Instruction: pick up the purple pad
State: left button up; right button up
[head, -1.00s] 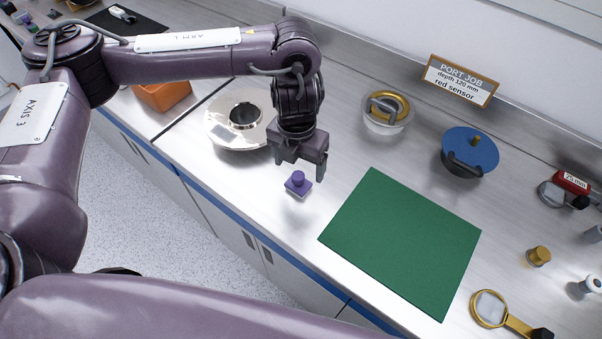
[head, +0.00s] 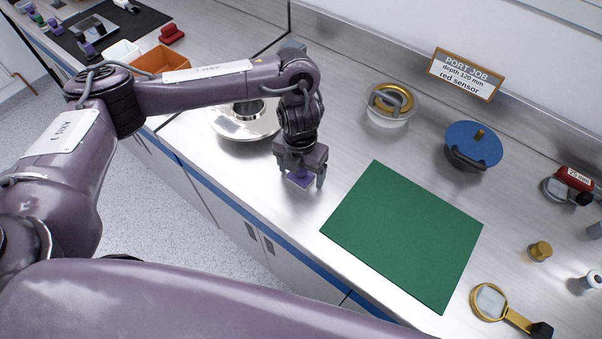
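The purple pad (head: 299,180) is a small square block on the steel bench, left of the green mat. Its upper part, the knob, is hidden by my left gripper (head: 301,179). The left gripper points down right over the pad, with its fingers at either side of it. A gap shows between the pad and the right finger, so the fingers look open. I cannot see contact with the pad. My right gripper is not in view.
A green mat (head: 405,235) lies just right of the pad. A shiny flanged ring (head: 240,128) is behind left, near an orange bin (head: 163,61). A clear jar with a gold ring (head: 390,102) and a blue disc (head: 473,146) stand behind. A magnifier (head: 490,302) lies front right.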

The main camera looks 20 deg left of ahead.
pick_arm(q)
jog(key=c, duration=1.1)
notch_tip(320, 180, up, 20)
jog(key=shift+r+p, duration=0.1)
jog(key=shift+p, duration=0.35)
